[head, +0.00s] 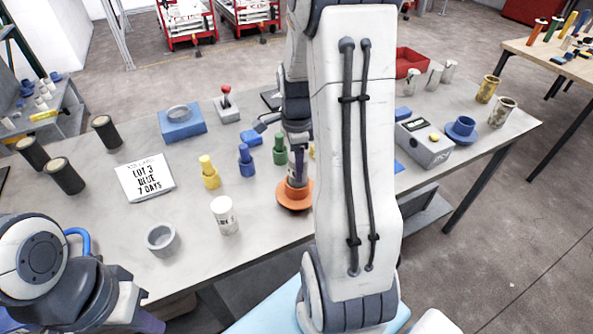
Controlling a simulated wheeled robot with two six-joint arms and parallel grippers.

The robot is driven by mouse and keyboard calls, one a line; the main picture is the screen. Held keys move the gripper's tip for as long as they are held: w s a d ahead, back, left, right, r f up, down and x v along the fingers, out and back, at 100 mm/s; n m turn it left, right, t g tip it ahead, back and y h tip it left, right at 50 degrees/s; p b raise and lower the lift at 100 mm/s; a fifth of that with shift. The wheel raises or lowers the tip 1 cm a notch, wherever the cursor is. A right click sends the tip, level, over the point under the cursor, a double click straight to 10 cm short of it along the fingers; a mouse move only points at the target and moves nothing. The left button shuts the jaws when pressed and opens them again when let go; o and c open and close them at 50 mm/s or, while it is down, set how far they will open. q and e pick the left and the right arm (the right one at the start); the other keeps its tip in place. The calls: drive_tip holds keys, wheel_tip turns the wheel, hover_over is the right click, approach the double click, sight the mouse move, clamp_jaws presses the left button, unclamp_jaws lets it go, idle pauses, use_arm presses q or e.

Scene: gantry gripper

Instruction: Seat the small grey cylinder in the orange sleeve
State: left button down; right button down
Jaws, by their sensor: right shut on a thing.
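The orange sleeve (294,199) stands on the table near the middle, with a wide flange at its base. My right gripper (297,172) points down directly over it and is shut on what looks like the small grey cylinder. The cylinder's lower end is at the sleeve's mouth, and the gripper hides most of it. I cannot tell how deep it sits. My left gripper (145,318) is low at the bottom left, away from the sleeve. Its jaws are not clear enough to read.
A white labelled cylinder (224,215) and a grey cup (161,240) stand left of the sleeve. Yellow (209,172), blue (246,160) and green (280,150) pegs stand behind. A lot card (145,177) lies further left. My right arm hides the table's centre right.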

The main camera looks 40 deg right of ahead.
wheel_tip(320, 180, down, 3)
drive_tip(key=shift+r, duration=0.1)
drive_tip(key=shift+c, duration=0.6)
unclamp_jaws()
wheel_tip(320, 180, up, 12)
drive_tip(key=shift+r, duration=0.1)
drive_tip(key=s+a+n, duration=0.2)
drive_tip(key=a+n, duration=0.6)
drive_tip(key=a, duration=0.3)
drive_tip(key=s+a+n, duration=0.2)
drive_tip(key=a+n, duration=0.6)
drive_tip(key=a, duration=0.2)
drive_tip(key=s+a+f+n+y, duration=0.1)
drive_tip(key=s+a+f+n, duration=0.1)
drive_tip(key=s+a+n, duration=0.7)
drive_tip(key=s+n, duration=0.3)
drive_tip(key=n, duration=0.3)
drive_tip(key=shift+s+a+f, duration=0.2)
drive_tip(key=shift+a, duration=0.15)
